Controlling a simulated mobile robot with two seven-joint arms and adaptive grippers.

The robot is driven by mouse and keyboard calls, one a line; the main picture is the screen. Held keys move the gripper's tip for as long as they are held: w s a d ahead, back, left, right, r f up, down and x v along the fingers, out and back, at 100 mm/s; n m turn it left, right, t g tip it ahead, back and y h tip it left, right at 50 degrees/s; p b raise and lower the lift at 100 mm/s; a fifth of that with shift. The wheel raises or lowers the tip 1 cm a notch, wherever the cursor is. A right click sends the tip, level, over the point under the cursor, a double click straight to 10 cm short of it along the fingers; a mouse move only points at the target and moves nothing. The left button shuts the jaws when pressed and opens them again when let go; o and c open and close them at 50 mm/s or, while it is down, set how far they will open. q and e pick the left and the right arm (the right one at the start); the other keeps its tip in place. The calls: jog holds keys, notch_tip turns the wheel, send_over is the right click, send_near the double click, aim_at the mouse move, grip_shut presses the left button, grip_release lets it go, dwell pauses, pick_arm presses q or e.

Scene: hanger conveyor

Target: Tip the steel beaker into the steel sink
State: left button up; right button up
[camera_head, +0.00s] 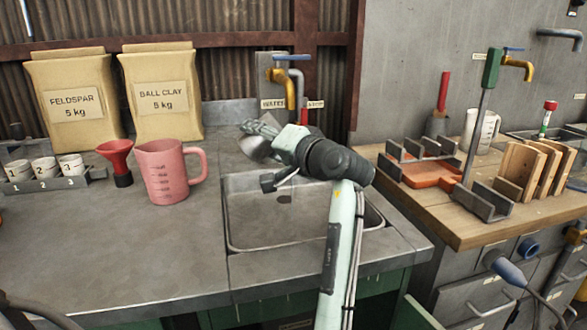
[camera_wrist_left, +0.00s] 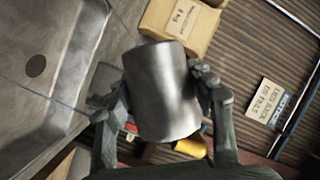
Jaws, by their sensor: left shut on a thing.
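The steel beaker (camera_head: 254,148) is held tilted near the back left corner of the steel sink (camera_head: 265,235), in the head view. My left gripper (camera_head: 262,128) is shut around it, partly hiding it. In the left wrist view the beaker (camera_wrist_left: 163,92) fills the middle, with the fingers of my left gripper (camera_wrist_left: 162,95) on both its sides. The sink (camera_wrist_left: 40,60) and its round drain lie at the left there. The beaker's inside is hidden, and I see no stream from it. My right gripper is out of view.
A yellow tap (camera_head: 287,88) stands behind the sink. A pink jug (camera_head: 168,172), a red funnel (camera_head: 117,158) and two clay bags (camera_head: 160,98) stand on the left counter. A wooden bench (camera_head: 468,228) with racks is on the right. The front left counter is clear.

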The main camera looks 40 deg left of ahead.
pick_arm(q)
jog(key=shift+m+y, duration=0.4)
jog(key=shift+m, duration=0.4)
jog(key=shift+w+f+m+y, duration=0.1)
jog(key=shift+m+y, duration=0.2)
jog(key=shift+m, duration=0.2)
dwell(0.7)
jog(key=shift+d+f+m, duration=0.1)
jog(key=shift+m, duration=0.5)
jog(key=shift+t, duration=0.3)
jog(key=shift+w+d+f+m+y, duration=0.15)
jog(key=shift+m+y, duration=0.25)
jog(key=shift+m, duration=0.2)
